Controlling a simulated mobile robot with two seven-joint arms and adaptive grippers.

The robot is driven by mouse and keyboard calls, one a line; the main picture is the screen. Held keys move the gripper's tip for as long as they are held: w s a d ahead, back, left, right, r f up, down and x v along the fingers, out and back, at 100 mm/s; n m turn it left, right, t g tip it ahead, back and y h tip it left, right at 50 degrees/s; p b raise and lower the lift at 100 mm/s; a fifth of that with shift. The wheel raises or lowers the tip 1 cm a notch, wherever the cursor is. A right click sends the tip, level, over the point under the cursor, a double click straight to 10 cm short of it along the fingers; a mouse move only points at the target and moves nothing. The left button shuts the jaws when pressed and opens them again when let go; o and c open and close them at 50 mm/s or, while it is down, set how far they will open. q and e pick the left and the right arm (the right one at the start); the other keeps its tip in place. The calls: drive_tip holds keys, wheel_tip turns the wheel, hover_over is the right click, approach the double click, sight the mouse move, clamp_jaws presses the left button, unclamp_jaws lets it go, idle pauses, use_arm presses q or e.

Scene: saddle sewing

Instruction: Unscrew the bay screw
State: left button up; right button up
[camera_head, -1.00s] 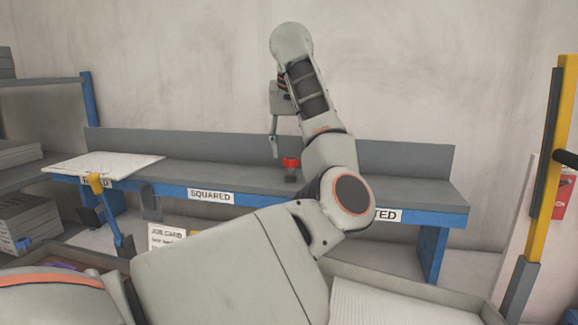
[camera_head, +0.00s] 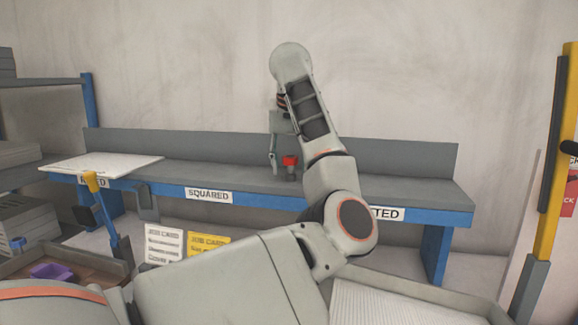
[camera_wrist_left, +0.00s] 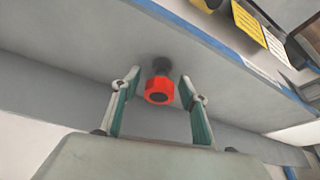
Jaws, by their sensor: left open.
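The bay screw has a red head (camera_head: 290,160) on a dark stem and stands on the grey bench (camera_head: 390,185). My left gripper (camera_head: 274,167) is beside the red head in the head view, with its fingers pointing down. In the left wrist view the red head (camera_wrist_left: 159,91) shows between the two open fingers, with a gap on each side. The fingers do not grip it. My left arm hides part of the bench. My right gripper is not in view.
A white board (camera_head: 100,163) lies on the bench's left end. Job cards (camera_head: 208,245) stand below the bench front. A tray with a purple item (camera_head: 52,271) is at lower left, and a yellow post (camera_head: 556,160) stands at right.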

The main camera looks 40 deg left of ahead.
use_arm(q)
drive_tip(key=c, duration=1.2)
drive_tip(key=shift+n+y, duration=0.3)
drive_tip(key=shift+n, duration=0.3)
drive_tip(key=shift+n+g, duration=0.5)
drive_tip(key=shift+n, duration=0.6)
drive_tip(key=shift+r+n+g+y+p, duration=0.1)
drive_tip(key=shift+n+g+y+p, duration=0.3)
drive_tip(key=shift+n, duration=1.2)
drive_tip(key=shift+g, duration=0.3)
